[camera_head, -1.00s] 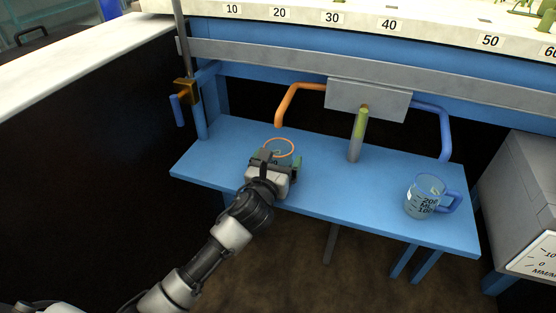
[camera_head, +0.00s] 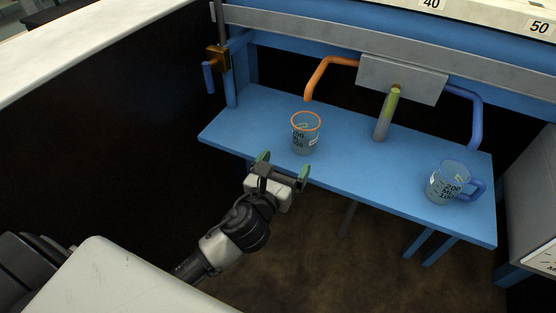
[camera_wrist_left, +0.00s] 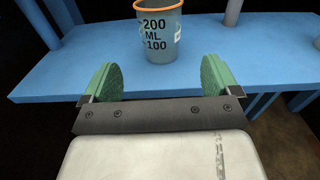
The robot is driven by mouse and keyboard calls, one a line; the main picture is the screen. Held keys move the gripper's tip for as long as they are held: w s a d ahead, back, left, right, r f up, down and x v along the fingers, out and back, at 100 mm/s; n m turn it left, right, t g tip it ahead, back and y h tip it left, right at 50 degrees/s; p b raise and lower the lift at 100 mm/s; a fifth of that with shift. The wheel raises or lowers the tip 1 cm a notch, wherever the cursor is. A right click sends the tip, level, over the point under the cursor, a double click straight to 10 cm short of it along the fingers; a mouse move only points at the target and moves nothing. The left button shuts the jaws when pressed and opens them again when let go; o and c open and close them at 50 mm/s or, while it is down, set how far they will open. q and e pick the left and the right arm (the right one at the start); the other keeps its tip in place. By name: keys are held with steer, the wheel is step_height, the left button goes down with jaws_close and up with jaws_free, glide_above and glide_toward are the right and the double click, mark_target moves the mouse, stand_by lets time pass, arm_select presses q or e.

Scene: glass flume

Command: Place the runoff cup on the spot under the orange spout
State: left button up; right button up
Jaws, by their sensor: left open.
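The runoff cup (camera_head: 305,136), clear with an orange rim and volume marks, stands upright on the blue shelf (camera_head: 355,165), near its front edge. It is below and slightly in front of the end of the orange spout (camera_head: 318,78). The cup also shows in the left wrist view (camera_wrist_left: 161,36), beyond the fingertips. My left gripper (camera_head: 284,166) is open and empty, just in front of the shelf edge and apart from the cup. Its green finger pads also show in the left wrist view (camera_wrist_left: 160,82). No marked spot is visible under the cup. My right gripper is not in view.
A clear jug with a blue handle (camera_head: 448,182) stands at the shelf's right end, below the blue spout (camera_head: 477,118). A green-grey upright tube (camera_head: 387,115) stands between the spouts. A brass valve (camera_head: 217,60) is at the left.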

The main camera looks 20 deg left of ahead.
arm_select(q)
steer(key=s+a+f+n+g, duration=0.1)
steer(key=s+f+n+g, duration=0.2)
steer(key=s+n, duration=0.4)
steer(key=s+a+f+n+g, duration=0.1)
steer(key=s+f+n+g, duration=0.3)
steer(key=n, duration=1.1)
steer(key=s+f+n+g, duration=0.4)
steer(key=s+n+g, duration=0.2)
steer(key=s+n, duration=0.4)
steer(key=shift+s+a+f+n+g, duration=0.15)
steer(key=shift+s+a+n+g, duration=0.2)
steer(key=shift+n, duration=0.75)
steer(key=shift+w, duration=0.15)
